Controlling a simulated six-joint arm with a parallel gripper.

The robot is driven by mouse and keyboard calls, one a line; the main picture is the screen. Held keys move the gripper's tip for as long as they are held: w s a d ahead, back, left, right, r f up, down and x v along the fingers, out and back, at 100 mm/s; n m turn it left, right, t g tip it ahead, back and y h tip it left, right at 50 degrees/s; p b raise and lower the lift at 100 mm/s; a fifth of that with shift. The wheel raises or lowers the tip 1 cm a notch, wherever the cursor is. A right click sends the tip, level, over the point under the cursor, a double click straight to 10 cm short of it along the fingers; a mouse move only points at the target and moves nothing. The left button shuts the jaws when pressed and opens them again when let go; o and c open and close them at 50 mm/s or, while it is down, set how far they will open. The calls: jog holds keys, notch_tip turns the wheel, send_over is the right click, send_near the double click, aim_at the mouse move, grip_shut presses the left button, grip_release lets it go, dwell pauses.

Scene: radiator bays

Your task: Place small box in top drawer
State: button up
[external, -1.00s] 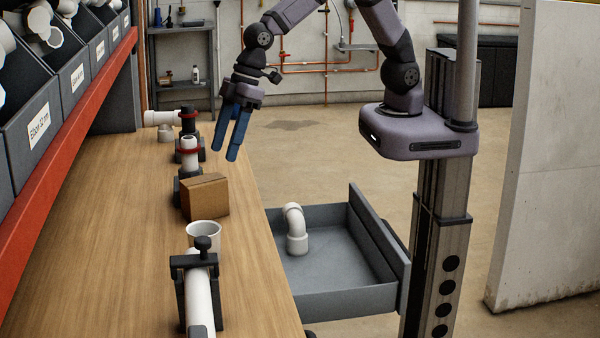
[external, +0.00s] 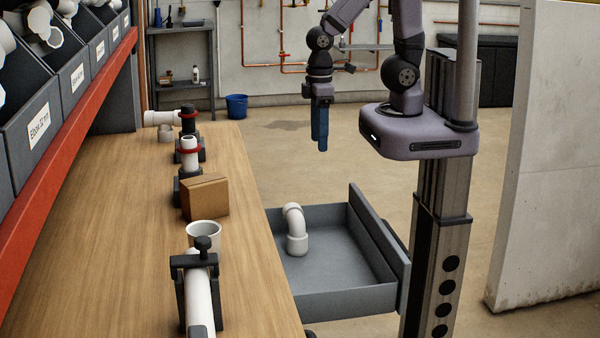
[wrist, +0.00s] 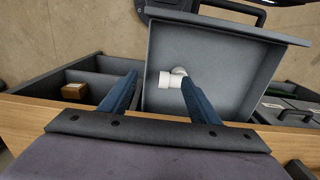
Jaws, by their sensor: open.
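A brown cardboard box (external: 205,197) sits on the wooden bench, beside a pipe in a dark clamp. An open grey drawer (external: 345,297) sticks out from the bench's right side, with a white elbow pipe (external: 294,230) lying inside. In the wrist view a small brown box (wrist: 74,91) sits in a dark grey divided compartment at the left; I cannot tell if it is the same box. My gripper (external: 321,149) is open and empty, blue fingers pointing down, beyond the drawer in the external view. In the wrist view its fingers overlap the drawer (wrist: 215,45) and the elbow (wrist: 172,79).
A white cup-like fitting (external: 204,234) and a clamped white pipe (external: 198,300) stand on the near bench. Labelled bins (external: 40,125) line the left. A blue bucket (external: 236,106) stands on the floor behind. A pale wall panel (external: 550,160) stands at the right.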

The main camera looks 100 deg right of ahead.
jog(key=shift+r, duration=0.1)
notch_tip(320, 180, up, 5)
jog(key=n+t+y+b, duration=0.1)
jog(key=n+t+b, duration=0.1)
jog(key=n+t, duration=0.15)
send_over(200, 200)
jog(key=s+d, duration=0.2)
jog(key=d, duration=0.2)
jog(key=shift+s+d+n, duration=0.15)
jog(key=shift+s+n, duration=0.05)
jog(key=shift+n, duration=0.25)
notch_tip(200, 200, down, 5)
jog(key=shift+w+f, duration=0.15)
jog(key=shift+f, duration=0.05)
jog(key=shift+p+x, duration=1.95)
jog(key=shift+x, duration=1.35)
jog(key=shift+a+f, duration=0.25)
jog(key=shift+f, duration=0.45)
jog(key=shift+f, duration=0.1)
